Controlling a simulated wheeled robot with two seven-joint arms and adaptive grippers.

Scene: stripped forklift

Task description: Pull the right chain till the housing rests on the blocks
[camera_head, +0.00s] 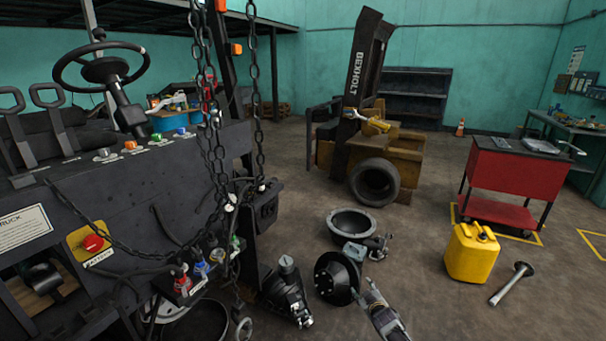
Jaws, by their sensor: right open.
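Black chains hang in front of the stripped forklift. The right-hand chain (254,80) runs down beside the dark body, and a longer chain (211,110) hangs to its left. A round dark part (195,322) shows low under the body at the bottom edge; I cannot tell whether it is the housing. No blocks can be made out.
A yellow canister (471,254), a metal shaft (511,284) and a red cart (511,178) stand or lie right. The forklift body (150,190) fills the left.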

